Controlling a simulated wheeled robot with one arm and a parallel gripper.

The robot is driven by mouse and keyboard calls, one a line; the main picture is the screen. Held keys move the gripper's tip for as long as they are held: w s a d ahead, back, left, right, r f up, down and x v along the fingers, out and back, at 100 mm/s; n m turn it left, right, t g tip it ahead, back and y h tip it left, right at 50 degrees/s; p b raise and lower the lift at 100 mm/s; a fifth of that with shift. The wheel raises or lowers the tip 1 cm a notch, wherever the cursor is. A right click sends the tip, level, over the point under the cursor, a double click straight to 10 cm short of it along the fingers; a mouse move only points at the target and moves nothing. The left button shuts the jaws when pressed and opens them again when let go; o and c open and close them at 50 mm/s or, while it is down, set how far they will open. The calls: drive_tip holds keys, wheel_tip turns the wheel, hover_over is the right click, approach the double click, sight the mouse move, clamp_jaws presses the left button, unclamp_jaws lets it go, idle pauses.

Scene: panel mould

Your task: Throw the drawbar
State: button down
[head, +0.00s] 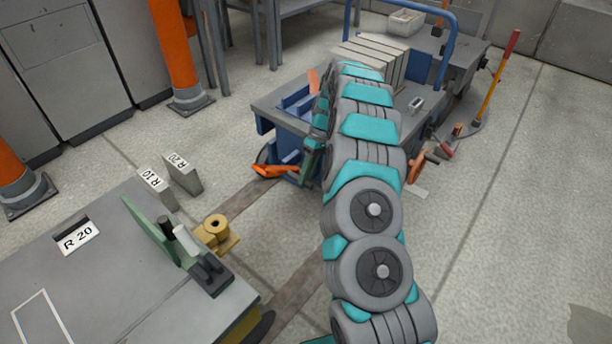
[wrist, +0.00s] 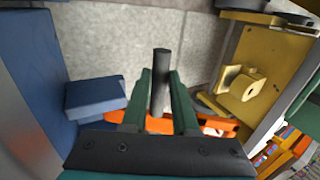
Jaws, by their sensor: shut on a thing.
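The drawbar appears as an orange bar in the wrist view (wrist: 208,127), lying low behind my fingers. In the head view it is an orange piece (head: 277,171) at the near end of the blue-and-grey cart (head: 268,108). A dark upright round grip (wrist: 160,80) stands between the green fingers of my gripper (wrist: 160,92), which are shut on it. Whether the grip joins the orange bar is hidden by the fingers. In the head view my gripper (head: 309,160) is beside the cart's end, partly hidden by my arm. A yellow coupling (wrist: 245,88) is right of the grip.
The grey mould table (head: 110,290) with a yellow spool-like fitting (head: 216,228) is at the lower left. Orange posts (head: 174,45) stand at the left.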

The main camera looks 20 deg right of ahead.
drive_tip(key=c, duration=0.7)
unclamp_jaws()
drive_tip(key=shift+p+v, duration=0.3)
drive_tip(key=shift+v, duration=3.7)
drive_tip(key=shift+w, duration=0.1)
